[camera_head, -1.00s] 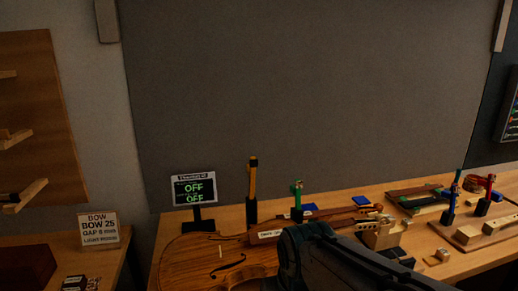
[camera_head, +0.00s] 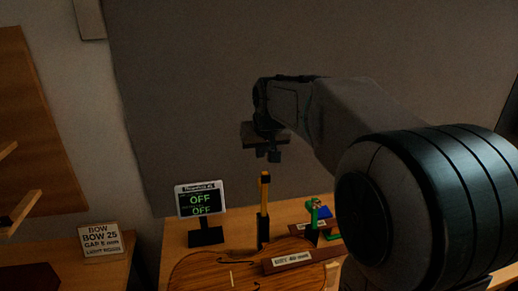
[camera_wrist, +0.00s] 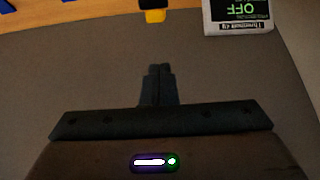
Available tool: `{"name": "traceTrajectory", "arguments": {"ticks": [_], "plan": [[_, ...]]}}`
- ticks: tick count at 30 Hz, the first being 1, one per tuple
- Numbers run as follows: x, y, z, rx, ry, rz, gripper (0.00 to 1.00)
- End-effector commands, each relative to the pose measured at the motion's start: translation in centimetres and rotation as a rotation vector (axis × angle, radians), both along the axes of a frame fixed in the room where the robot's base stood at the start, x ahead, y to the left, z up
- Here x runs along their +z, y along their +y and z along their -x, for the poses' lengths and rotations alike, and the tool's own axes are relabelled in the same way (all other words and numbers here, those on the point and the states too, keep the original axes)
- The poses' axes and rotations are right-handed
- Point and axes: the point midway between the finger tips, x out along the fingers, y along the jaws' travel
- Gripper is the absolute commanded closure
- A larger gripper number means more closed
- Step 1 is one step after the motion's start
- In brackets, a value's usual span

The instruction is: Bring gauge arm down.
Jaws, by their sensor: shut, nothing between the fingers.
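The gauge arm appears to be the upright yellow bar (camera_head: 264,202) with a dark tip, standing in a black post (camera_head: 263,232) behind the violin body (camera_head: 225,272). My gripper (camera_head: 268,156) is shut and empty, pointing down above the bar's tip and clear of it. In the wrist view my shut fingers (camera_wrist: 158,72) show in the middle, and the yellow and black end of the bar (camera_wrist: 154,15) is at the top edge, apart from them. A gauge display (camera_head: 200,201) reading OFF stands left of the bar; its upside-down corner (camera_wrist: 238,14) shows in the wrist view.
A green clamp-like piece (camera_head: 313,212) and a dark labelled strip (camera_head: 287,262) are right of the bar. My arm hides the bench's right side. The air around the bar's tip is free.

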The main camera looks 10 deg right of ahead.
Motion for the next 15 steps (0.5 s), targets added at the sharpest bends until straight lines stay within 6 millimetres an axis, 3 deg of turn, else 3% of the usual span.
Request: {"name": "traceTrajectory", "arguments": {"ticks": [10, 15], "plan": [[-6.4, 0.1, -3.8, 0.001, 0.006, -0.002, 1.00], [-6.4, 0.2, -1.3, 0.004, 0.001, 0.000, 1.00]]}}
